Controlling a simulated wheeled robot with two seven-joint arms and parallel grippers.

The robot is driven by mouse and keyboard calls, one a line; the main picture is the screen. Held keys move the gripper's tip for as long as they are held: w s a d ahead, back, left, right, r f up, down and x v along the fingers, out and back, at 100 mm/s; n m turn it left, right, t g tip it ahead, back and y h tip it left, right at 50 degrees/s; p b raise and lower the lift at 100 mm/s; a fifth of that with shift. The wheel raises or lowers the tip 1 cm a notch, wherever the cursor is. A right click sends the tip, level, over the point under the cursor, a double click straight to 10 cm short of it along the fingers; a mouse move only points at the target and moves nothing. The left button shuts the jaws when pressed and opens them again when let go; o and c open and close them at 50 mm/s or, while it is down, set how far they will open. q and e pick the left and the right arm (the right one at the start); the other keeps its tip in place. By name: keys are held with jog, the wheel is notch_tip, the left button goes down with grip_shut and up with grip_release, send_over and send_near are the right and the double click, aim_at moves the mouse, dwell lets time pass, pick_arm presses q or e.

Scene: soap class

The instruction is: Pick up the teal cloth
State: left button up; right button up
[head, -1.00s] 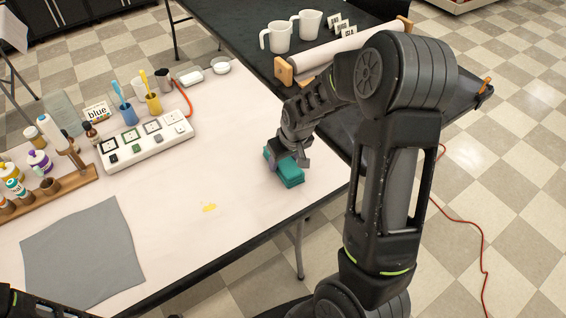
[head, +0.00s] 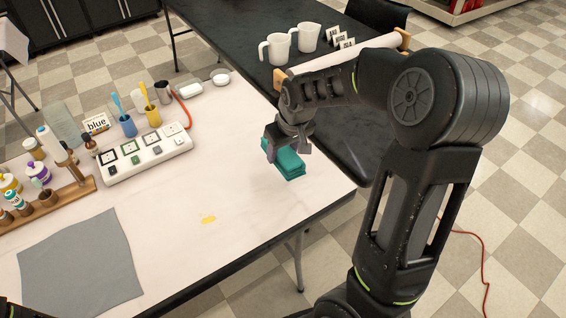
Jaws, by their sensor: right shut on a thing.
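The teal cloth (head: 290,167) is a folded, layered block near the right edge of the white table. My right gripper (head: 287,149) comes down over it from above and is shut on it, with a finger on its left side. The cloth seems slightly raised, but the gap beneath it is hard to see. My left gripper is out of view; only a dark bit of my left arm shows in the lower left corner.
A yellow spot (head: 208,219) and a grey cloth (head: 80,265) lie on the white table (head: 180,240). A white power strip (head: 148,154), blue cup (head: 128,125) and yellow cup (head: 153,117) stand behind. A wooden bottle rack (head: 75,196) is left. White jugs (head: 279,50) stand on the black table.

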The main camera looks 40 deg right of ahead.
jog(key=shift+r, duration=0.75)
